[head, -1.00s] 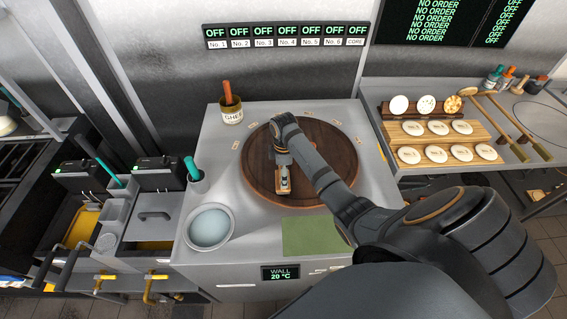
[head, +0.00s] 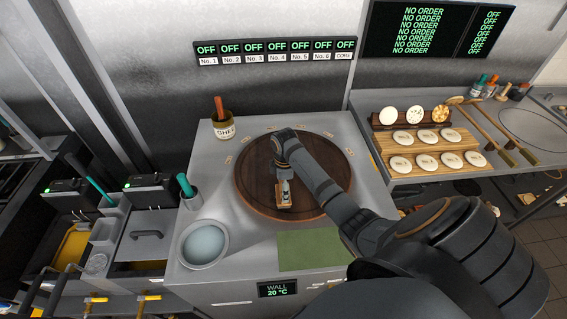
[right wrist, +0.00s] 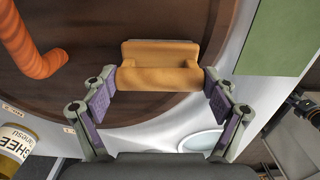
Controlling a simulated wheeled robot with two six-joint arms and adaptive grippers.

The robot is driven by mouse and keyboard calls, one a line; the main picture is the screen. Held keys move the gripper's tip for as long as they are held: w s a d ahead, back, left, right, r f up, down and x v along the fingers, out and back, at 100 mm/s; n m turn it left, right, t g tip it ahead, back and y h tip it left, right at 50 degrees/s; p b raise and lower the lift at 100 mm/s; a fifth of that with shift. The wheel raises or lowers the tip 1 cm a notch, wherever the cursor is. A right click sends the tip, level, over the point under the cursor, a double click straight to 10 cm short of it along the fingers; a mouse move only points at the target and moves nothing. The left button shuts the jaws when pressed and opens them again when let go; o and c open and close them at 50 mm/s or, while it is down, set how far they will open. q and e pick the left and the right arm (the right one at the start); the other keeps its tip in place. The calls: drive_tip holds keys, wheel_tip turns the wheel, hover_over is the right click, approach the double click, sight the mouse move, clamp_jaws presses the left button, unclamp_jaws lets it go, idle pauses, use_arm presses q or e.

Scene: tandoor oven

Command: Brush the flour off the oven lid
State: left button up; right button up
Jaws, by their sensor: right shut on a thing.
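The oven lid (head: 330,172) is a round dark-brown wooden disc on top of the grey oven counter. It also fills much of the right wrist view (right wrist: 75,95). My right gripper (head: 284,196) is over the front half of the lid, pointing down. It is shut on a tan wooden brush (right wrist: 160,70), whose block lies between the two finger pads in the right wrist view. The brush's underside is hidden, so I cannot tell whether it touches the lid. I cannot make out flour on the lid. My left gripper is not in view.
A ghee pot (head: 223,128) with an orange-handled tool stands behind the lid at left. A bowl (head: 203,246) sits front left, a green mat (head: 310,251) front right. A teal-handled holder (head: 189,198) stands at left. Trays of white discs (head: 425,151) are at right.

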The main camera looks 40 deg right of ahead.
drive_tip(key=shift+w+a, duration=0.45)
drive_tip(key=shift+a, duration=0.25)
drive_tip(key=shift+w+a, duration=0.45)
drive_tip(key=shift+a, duration=0.3)
drive_tip(key=shift+w+a, duration=0.45)
drive_tip(key=shift+a, duration=0.25)
drive_tip(key=shift+s+d, duration=0.1)
drive_tip(key=shift+s+d, duration=0.45)
drive_tip(key=shift+d, duration=0.25)
drive_tip(key=shift+s+d, duration=0.4)
drive_tip(key=shift+d, duration=0.3)
drive_tip(key=shift+s+d, duration=0.45)
drive_tip(key=shift+d, duration=0.25)
drive_tip(key=shift+w+a, duration=0.45)
drive_tip(key=shift+a, duration=0.3)
drive_tip(key=shift+w+a, duration=0.45)
drive_tip(key=shift+a, duration=0.25)
drive_tip(key=shift+w+a, duration=0.45)
drive_tip(key=shift+a, duration=0.3)
